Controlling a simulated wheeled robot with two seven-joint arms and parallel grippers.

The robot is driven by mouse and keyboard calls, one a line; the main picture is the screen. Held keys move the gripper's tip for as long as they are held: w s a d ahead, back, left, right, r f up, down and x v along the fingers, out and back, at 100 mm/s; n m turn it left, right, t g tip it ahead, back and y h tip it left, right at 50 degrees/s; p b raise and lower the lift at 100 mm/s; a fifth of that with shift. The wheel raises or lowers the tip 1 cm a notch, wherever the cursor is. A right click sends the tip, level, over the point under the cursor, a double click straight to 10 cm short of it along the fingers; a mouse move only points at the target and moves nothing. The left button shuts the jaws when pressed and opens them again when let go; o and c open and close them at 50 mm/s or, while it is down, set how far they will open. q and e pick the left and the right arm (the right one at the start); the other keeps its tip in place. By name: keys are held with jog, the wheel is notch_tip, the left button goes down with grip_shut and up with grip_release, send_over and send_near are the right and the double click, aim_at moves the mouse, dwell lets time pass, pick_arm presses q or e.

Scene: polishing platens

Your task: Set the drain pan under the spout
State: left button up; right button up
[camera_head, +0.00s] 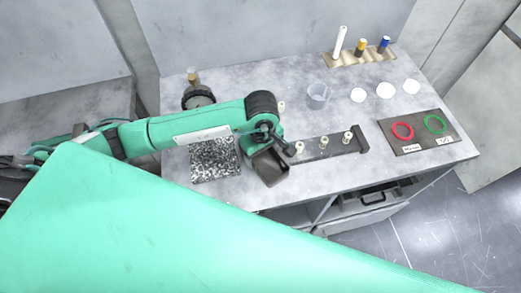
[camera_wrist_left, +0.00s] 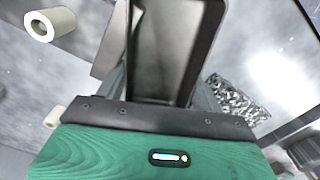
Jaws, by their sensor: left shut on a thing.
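The drain pan (camera_head: 270,167) is a small dark grey open tray at the front middle of the bench. My left gripper (camera_head: 268,139) is shut on its back end. In the left wrist view the pan (camera_wrist_left: 172,50) reaches away from my left gripper (camera_wrist_left: 163,98), its dark rim and inner floor showing. It looks tilted; I cannot tell whether it touches the bench. I cannot make out the spout clearly. My right gripper is not in view.
A speckled mat (camera_head: 215,162) lies left of the pan. A dark round object (camera_head: 198,96) stands behind my left arm. A clear cup (camera_head: 318,93), white discs (camera_head: 384,90) and a board with red and green rings (camera_head: 417,149) lie to the right. The bench front edge is close.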

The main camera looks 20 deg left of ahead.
pick_arm(q)
jog(key=shift+s, duration=0.1)
jog(key=shift+s+r, duration=0.1)
jog(key=shift+s, duration=0.05)
jog(key=shift+s+d, duration=0.1)
jog(key=o, duration=1.1)
jog(key=shift+c, duration=0.2)
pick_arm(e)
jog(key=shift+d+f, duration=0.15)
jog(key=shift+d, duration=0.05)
